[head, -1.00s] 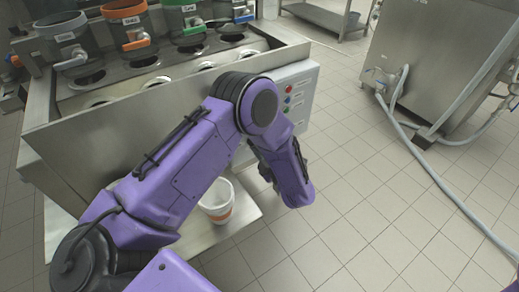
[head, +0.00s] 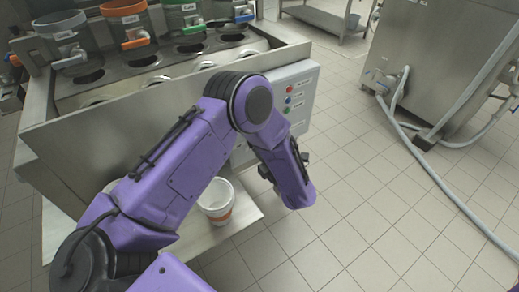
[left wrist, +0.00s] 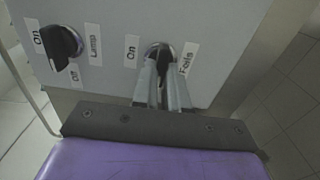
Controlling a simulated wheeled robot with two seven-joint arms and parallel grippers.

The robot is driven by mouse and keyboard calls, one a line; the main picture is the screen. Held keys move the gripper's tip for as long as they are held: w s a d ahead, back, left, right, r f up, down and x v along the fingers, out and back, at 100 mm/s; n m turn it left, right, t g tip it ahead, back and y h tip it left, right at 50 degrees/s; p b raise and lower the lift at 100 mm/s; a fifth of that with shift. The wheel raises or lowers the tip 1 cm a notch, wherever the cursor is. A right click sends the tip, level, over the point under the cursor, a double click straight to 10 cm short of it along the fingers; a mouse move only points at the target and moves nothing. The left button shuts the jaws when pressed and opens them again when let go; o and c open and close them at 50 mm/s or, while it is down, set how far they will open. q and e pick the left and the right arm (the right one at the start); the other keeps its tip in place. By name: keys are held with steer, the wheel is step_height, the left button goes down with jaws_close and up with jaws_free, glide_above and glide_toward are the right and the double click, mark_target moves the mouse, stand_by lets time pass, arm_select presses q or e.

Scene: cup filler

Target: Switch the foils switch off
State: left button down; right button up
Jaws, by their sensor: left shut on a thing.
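The foils switch (left wrist: 160,51) is a small black knob on the grey control panel in the left wrist view. An "On" label is to its left and a "Foils" label to its right. My left gripper (left wrist: 161,72) is shut on this knob, with a finger on each side. The fingers hide much of the knob, so I cannot tell which way it points. In the head view my left forearm hangs in front of the panel (head: 305,85) and hides the switch and fingertips. My right gripper is not in view.
The black lamp switch (left wrist: 62,45) is to the left on the same panel. A white cup with an orange band (head: 216,203) stands on the metal shelf (head: 245,213) below. Open tiled floor lies to the right.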

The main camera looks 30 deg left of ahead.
arm_select(q)
steer(key=shift+s+f, duration=0.15)
steer(key=c, duration=1.2)
jaws_free()
steer(key=shift+o, duration=0.2)
steer(key=v, duration=1)
steer(key=shift+d+b, duration=0.3)
steer(key=shift+b, duration=0.1)
steer(key=shift+s, duration=0.1)
